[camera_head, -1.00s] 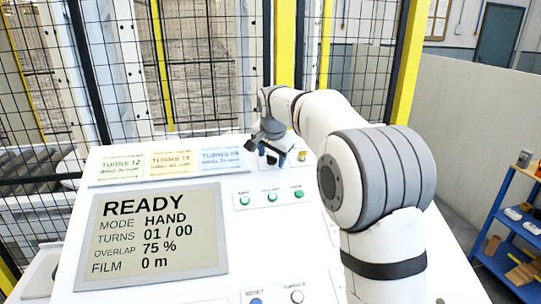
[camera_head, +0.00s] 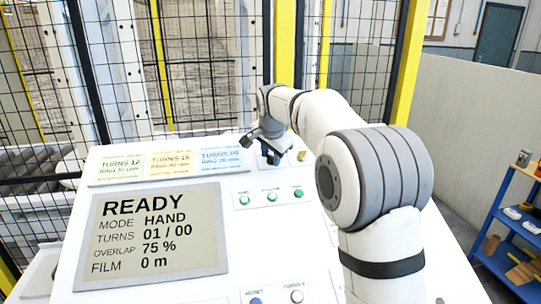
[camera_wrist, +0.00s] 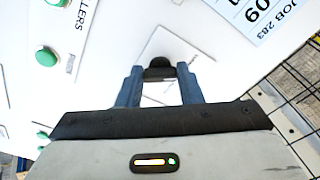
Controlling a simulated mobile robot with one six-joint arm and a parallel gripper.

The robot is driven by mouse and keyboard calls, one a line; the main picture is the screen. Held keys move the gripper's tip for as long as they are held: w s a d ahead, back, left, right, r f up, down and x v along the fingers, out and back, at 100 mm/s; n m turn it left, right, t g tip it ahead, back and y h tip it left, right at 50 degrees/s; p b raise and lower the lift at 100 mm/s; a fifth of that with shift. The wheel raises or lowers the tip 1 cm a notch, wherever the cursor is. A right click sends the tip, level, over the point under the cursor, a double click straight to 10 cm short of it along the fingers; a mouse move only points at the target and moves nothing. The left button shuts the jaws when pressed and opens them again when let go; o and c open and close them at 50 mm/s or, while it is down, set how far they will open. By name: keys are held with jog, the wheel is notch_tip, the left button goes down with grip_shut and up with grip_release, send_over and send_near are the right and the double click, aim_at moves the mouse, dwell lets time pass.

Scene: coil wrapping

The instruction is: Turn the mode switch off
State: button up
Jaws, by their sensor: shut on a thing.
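The mode switch (camera_wrist: 159,63) shows as a black rounded knob on a white plate in the wrist view. My gripper (camera_wrist: 158,72) has its two blue fingers on either side of the knob, shut on it at the fingertips. In the head view my gripper (camera_head: 270,157) is low over the far part of the white panel, and it hides the knob there. The display (camera_head: 152,235) reads READY, MODE HAND, TURNS 01 / 00. The knob's exact pointer angle cannot be read.
Green buttons (camera_head: 271,197) sit in a row nearer than my gripper. Three job cards (camera_head: 170,163) lie to its left. A small yellow part (camera_head: 301,156) is just right of it. A mesh fence (camera_head: 220,70) stands behind the panel.

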jog(key=m, duration=0.4)
jog(key=shift+w+r+m, duration=0.1)
jog(key=shift+m, duration=1.4)
jog(key=o, duration=1)
jog(key=shift+r, duration=0.1)
jog(key=v, duration=0.7)
jog(key=shift+a+r+b, duration=0.15)
jog(key=shift+r+b, duration=0.2)
